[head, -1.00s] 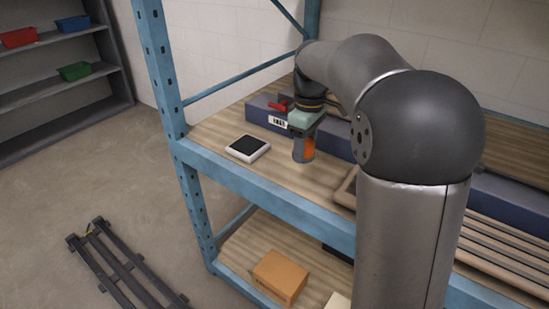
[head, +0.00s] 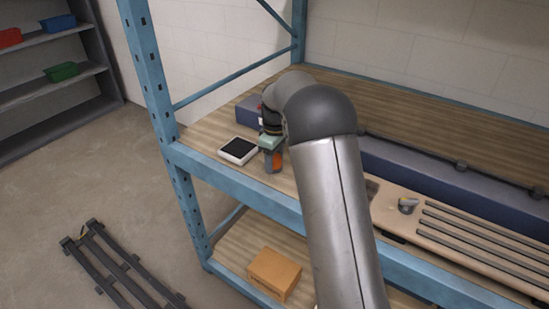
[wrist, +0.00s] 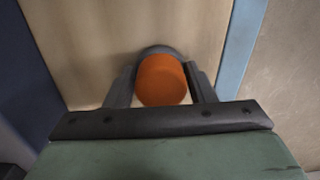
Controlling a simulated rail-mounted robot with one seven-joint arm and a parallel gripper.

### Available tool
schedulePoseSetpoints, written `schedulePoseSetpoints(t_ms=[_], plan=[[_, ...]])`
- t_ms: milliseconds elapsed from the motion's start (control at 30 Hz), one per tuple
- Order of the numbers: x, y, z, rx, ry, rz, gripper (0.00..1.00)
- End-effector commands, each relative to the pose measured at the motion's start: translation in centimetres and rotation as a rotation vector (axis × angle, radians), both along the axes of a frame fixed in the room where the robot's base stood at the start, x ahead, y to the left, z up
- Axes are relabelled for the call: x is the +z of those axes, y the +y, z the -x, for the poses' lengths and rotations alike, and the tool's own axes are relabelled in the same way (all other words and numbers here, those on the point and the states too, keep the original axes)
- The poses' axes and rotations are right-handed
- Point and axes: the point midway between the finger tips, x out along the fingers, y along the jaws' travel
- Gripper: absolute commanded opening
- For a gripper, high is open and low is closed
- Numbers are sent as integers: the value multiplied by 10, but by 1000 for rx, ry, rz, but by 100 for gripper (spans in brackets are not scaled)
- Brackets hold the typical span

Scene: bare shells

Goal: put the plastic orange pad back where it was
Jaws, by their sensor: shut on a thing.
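The orange pad (wrist: 162,80) shows in the wrist view as a round orange face with a dark grey curved edge behind it, between the two fingers of my gripper (wrist: 162,88). The gripper is shut on it. In the head view my gripper (head: 272,166) points down over the near left part of the wooden upper shelf, just right of a white device with a black top (head: 238,150). A bit of the orange pad (head: 277,160) shows there between the fingers. I cannot tell whether the pad touches the shelf.
A long dark blue box (head: 440,185) lies behind my arm. A tan slotted board (head: 455,240) with a small grey and yellow piece (head: 407,205) is at right. A blue upright (head: 148,75) bounds the left. A cardboard box (head: 274,273) sits on the lower shelf.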

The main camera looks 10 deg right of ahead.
Motion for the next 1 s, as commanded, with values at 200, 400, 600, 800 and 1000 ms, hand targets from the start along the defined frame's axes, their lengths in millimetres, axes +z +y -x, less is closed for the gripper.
schedulePoseSetpoints(t_ms=[200,400,600,800,1000], plan=[[0,0,0,0,-1,0,28],[-4,0,0,0,-1,0,63],[-3,0,0,0,-1,0,71],[3,0,0,0,-3,0,71],[34,-1,-2,0,-8,0,71]])
